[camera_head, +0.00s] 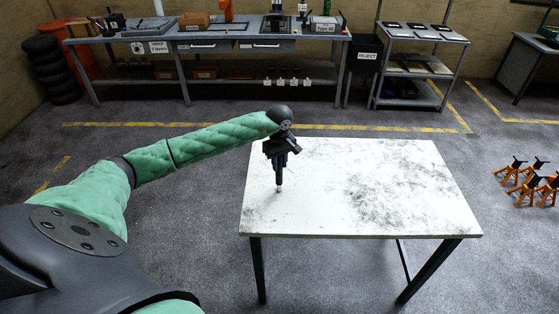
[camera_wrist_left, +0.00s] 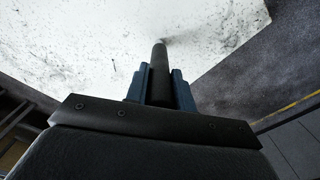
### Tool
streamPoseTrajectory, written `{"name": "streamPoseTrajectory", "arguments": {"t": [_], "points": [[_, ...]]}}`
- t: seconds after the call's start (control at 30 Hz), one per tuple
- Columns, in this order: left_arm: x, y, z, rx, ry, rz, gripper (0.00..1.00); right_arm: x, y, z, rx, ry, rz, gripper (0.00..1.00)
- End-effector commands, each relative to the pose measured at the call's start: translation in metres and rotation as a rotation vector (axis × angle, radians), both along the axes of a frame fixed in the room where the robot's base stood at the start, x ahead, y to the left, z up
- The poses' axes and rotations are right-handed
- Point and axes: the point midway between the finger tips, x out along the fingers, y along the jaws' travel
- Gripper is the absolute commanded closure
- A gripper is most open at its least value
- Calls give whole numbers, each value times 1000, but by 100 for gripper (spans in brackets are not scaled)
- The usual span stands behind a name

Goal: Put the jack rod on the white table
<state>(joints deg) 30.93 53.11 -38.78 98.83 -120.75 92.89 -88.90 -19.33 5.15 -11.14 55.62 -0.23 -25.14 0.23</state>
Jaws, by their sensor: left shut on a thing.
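The white table (camera_head: 330,205) stands in front of me, its top scuffed with dark smudges. It also fills the upper part of the left wrist view (camera_wrist_left: 90,45). My left gripper (camera_head: 280,168) is over the left part of the tabletop, pointing down. It is shut on the jack rod, a dark round bar (camera_wrist_left: 159,72) between the blue-grey fingers in the left wrist view. In the head view the rod's lower end (camera_head: 279,187) points down at the tabletop. I cannot tell whether it touches. My right gripper is not in view.
The tabletop is otherwise bare. Orange jack stands (camera_head: 527,183) are on the floor at the right. A long workbench (camera_head: 215,37) with boxes and tools stands along the back wall, beside a metal shelf rack (camera_head: 418,35). Stacked tyres (camera_head: 50,70) are at the far left.

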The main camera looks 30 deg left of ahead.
Motion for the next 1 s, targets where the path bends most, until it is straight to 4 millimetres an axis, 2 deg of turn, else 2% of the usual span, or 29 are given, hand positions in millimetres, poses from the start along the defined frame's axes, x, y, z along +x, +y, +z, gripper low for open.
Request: {"name": "streamPoseTrajectory", "arguments": {"t": [0.5,0.53,0.63,1.0], "points": [[0,0,-4,0,-1,0,100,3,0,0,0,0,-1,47],[0,0,-4,0,0,0,72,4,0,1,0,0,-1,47],[0,0,-4,0,0,0,54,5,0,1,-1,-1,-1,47],[0,0,-2,0,0,0,54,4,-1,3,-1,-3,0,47]]}}
